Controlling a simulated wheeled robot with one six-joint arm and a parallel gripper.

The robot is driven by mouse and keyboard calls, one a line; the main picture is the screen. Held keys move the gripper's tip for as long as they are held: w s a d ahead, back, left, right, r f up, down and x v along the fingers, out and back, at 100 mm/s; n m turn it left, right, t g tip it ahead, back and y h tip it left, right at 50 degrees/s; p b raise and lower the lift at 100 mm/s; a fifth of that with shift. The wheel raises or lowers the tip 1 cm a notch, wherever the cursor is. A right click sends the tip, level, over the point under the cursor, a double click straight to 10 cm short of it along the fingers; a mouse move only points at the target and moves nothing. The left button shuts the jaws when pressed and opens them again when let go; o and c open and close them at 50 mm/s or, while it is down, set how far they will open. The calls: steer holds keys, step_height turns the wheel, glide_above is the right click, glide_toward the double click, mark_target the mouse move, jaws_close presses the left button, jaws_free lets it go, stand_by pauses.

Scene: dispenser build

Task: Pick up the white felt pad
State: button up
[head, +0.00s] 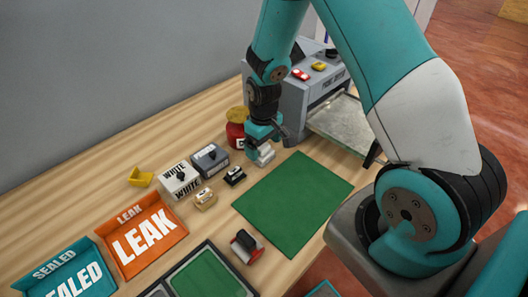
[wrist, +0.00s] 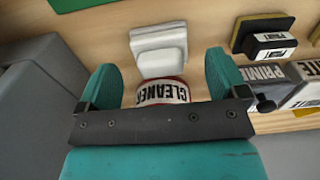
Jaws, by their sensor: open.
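The white felt pad (wrist: 158,48) is a small white block with a raised grip. In the wrist view it lies on the wooden table just ahead of and between my two fingers. In the head view the white pad (head: 264,156) shows just below my gripper (head: 264,138), partly covered by it. My gripper (wrist: 161,72) is open, with one teal finger on each side of the pad's near end. I see no finger closed on it. Whether a finger touches it I cannot tell.
A red CLEANER jar (head: 235,135) stands close behind my gripper. A dark-labelled pad (head: 235,176), a tan pad (head: 205,199), a WHITE box (head: 180,180) and a dark box (head: 210,160) stand left. A grey machine (head: 290,103) is behind right. The green mat (head: 293,203) is clear.

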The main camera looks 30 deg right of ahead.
mark_target(263, 147)
steer(key=shift+f, duration=0.9)
steer(key=c, duration=1)
steer(key=shift+r, duration=0.1)
step_height(263, 147, up, 20)
steer(key=shift+b, duration=0.45)
steer(key=shift+o, duration=0.6)
steer(key=shift+p, duration=0.3)
steer(key=shift+c, duration=0.3)
